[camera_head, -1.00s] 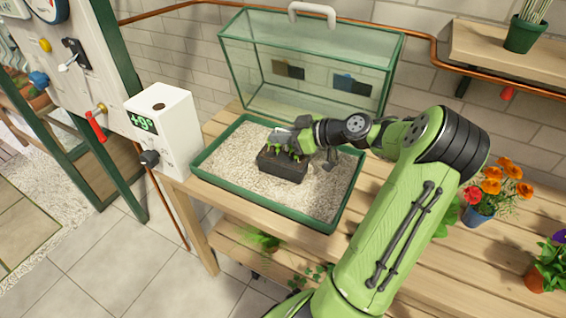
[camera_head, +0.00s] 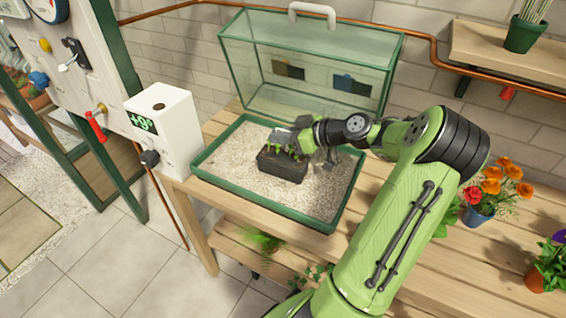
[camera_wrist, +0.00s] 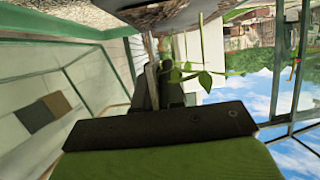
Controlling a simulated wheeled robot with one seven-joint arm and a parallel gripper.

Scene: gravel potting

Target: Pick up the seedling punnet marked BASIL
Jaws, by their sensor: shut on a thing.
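The exact grip contact is hard to make out from the head camera. In the wrist view my gripper (camera_wrist: 150,88) has its fingers close together, with green seedling leaves (camera_wrist: 190,76) right beside them. I cannot tell whether the punnet is clear of the gravel.
A glass case (camera_head: 310,65) with a white handle stands behind the tray. A white box with a green display (camera_head: 165,130) is at the tray's left. Orange flowers in a blue pot (camera_head: 480,212) stand at the right on the wooden bench (camera_head: 440,262), beyond my arm.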

